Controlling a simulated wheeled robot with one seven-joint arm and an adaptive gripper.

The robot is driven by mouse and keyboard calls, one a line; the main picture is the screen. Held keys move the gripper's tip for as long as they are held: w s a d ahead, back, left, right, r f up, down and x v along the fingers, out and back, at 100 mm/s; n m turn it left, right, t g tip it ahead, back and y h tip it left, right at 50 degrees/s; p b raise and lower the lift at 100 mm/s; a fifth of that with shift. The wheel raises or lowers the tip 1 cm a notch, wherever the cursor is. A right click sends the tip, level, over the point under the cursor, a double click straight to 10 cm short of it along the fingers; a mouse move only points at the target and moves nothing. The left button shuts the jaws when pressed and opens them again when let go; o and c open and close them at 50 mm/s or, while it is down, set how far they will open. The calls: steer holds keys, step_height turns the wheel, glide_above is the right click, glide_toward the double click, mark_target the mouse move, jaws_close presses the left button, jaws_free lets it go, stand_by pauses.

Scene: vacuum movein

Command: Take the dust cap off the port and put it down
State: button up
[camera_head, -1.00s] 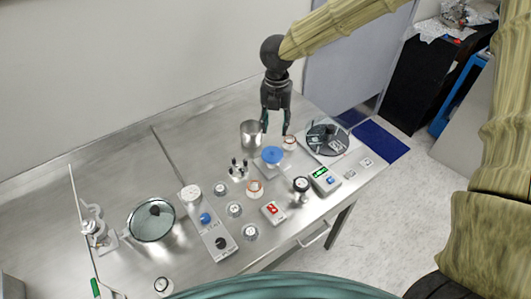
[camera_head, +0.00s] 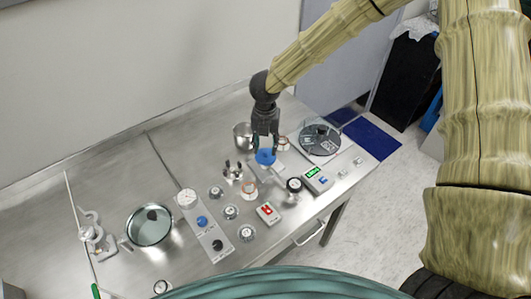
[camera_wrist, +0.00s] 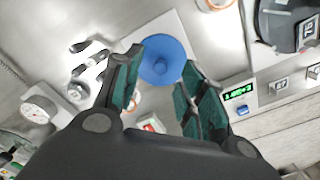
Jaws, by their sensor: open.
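The dust cap is a blue disc (camera_head: 266,157) on a pale square plate near the middle of the steel table. In the wrist view the blue cap (camera_wrist: 163,62) shows between and beyond my fingers, with a small raised centre. The port under it is hidden by the cap. My gripper (camera_head: 265,146) is open and empty, pointing down just over the cap. In the wrist view its two teal-padded fingers (camera_wrist: 160,85) stand apart, one on either side of the cap's near part. I cannot tell whether they touch it.
A metal cup (camera_head: 242,136) stands just left of my gripper, and a pronged holder (camera_head: 233,172) is at front left. A round dark rotor (camera_head: 320,139) and a green-display box (camera_head: 318,180) are to the right.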

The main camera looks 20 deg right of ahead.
mark_target(266, 155)
steer(key=shift+f+p, duration=0.45)
steer(key=shift+f, duration=1)
steer(key=c, duration=0.9)
